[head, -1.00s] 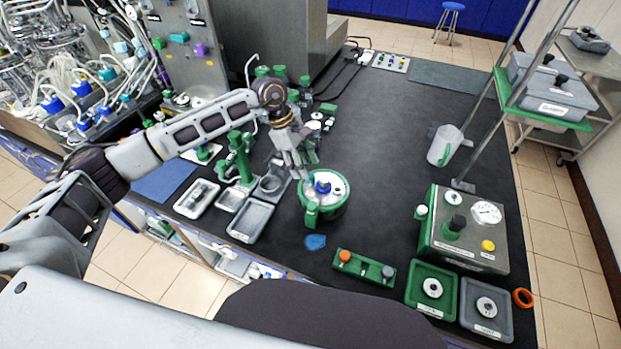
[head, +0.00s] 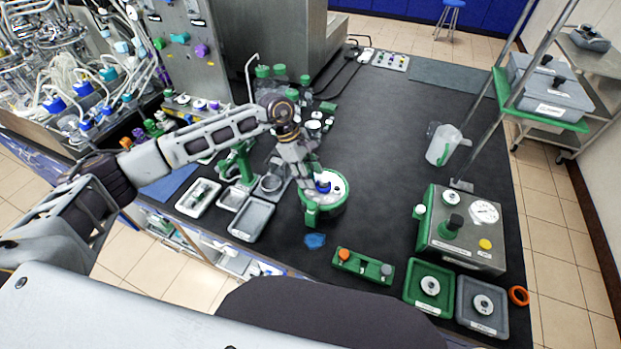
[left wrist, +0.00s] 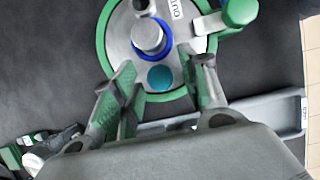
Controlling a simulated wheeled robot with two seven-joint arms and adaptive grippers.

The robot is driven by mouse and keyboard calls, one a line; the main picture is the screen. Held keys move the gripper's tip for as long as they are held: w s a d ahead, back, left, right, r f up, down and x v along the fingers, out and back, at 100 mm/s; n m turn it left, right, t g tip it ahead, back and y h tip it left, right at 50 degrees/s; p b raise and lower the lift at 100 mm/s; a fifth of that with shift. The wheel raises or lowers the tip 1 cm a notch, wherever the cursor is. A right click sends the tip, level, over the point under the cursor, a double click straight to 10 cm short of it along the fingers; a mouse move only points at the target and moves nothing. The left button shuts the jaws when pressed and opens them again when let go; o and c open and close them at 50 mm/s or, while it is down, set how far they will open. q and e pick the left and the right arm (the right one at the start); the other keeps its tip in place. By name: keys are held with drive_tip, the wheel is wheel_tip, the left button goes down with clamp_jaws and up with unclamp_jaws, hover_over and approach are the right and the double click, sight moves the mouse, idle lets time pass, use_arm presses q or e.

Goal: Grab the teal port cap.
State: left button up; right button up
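The teal port cap (left wrist: 160,77) is a small round disc on the pale lid of a green-rimmed round vessel (left wrist: 113,45), beside a blue-ringed metal knob (left wrist: 148,37). The vessel (head: 338,192) stands on the dark bench in the head view, where the cap is hidden behind my gripper. My left gripper (head: 306,182) is over the vessel's left side. In the left wrist view its fingers (left wrist: 165,72) are apart, with the cap showing between them and nothing held. I cannot tell how far above the cap they are. My right gripper is not in view.
A green handle (left wrist: 240,12) stands at the vessel's rim. Grey trays (head: 250,220) and a green stand (head: 240,162) are left of the vessel. A blue patch (head: 315,241) and a green block (head: 362,267) lie in front. The bench to the right (head: 390,150) is clear.

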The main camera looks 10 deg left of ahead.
use_arm(q)
drive_tip(key=c, duration=0.4)
drive_tip(key=shift+c, duration=0.8)
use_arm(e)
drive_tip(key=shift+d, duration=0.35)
use_arm(q)
drive_tip(key=shift+r, duration=0.1)
wheel_tip(320, 180, up, 9)
drive_tip(key=shift+f+b, duration=0.15)
drive_tip(key=shift+b, duration=0.7)
drive_tip(key=shift+r, duration=0.55)
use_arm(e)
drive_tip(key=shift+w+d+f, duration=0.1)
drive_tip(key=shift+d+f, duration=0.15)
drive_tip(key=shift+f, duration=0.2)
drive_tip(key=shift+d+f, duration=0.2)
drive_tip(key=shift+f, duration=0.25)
